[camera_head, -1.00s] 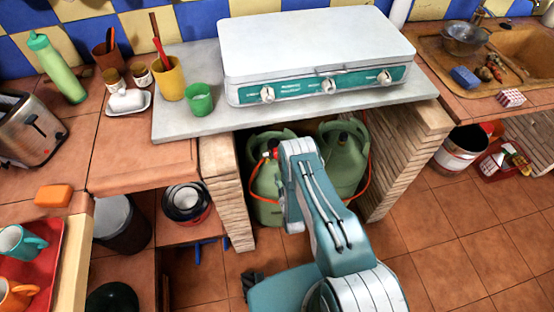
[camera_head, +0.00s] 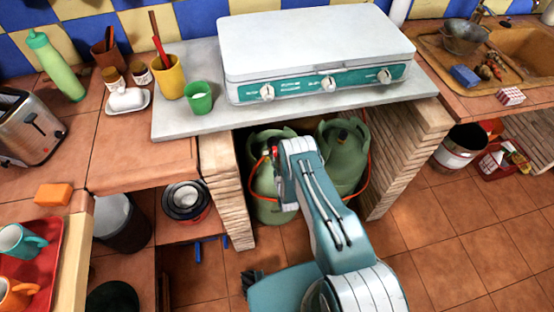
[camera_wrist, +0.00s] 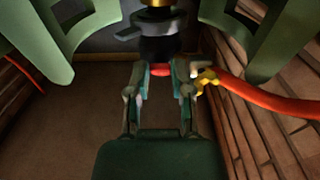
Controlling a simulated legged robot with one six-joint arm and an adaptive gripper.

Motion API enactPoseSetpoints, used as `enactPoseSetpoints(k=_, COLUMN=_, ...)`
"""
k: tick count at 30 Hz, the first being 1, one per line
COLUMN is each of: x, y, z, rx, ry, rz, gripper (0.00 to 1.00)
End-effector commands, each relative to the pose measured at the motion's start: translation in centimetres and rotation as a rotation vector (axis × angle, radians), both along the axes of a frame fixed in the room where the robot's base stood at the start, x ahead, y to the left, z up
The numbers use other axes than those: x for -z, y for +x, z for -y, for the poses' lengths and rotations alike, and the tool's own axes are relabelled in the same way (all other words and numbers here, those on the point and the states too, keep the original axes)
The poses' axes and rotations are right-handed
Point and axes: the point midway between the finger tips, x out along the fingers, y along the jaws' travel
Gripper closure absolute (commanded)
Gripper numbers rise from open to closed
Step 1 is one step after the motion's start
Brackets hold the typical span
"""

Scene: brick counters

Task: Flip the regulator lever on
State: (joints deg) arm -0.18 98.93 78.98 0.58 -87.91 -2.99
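Two green gas cylinders stand under the counter in the head view, a left one (camera_head: 266,183) and a right one (camera_head: 343,160). The wrist view looks in between the green collar parts (camera_wrist: 65,38) of a cylinder. A dark regulator (camera_wrist: 158,48) sits there under a brass fitting (camera_wrist: 158,3). A small red part (camera_wrist: 160,70), which may be the lever, shows at its near side. My gripper (camera_wrist: 161,75) has its two fingers apart, one on each side of the red part. I cannot tell whether they touch it. In the head view my arm largely hides this spot.
An orange hose (camera_wrist: 265,98) leaves the regulator's right side past a yellow clamp (camera_wrist: 207,78). Brick walls (camera_head: 225,190) flank the cylinder bay, and a grey slab (camera_head: 205,125) with a white stove (camera_head: 310,45) covers it.

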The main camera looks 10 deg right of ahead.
Motion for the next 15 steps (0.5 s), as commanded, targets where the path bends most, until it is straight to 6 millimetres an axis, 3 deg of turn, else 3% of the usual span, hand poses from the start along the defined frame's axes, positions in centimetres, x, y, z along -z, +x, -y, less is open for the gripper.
enactPoseSetpoints(k=15, x=-0.47, y=-0.12, z=-0.08, rx=0.003, ry=0.000, rz=-0.068, gripper=1.00)
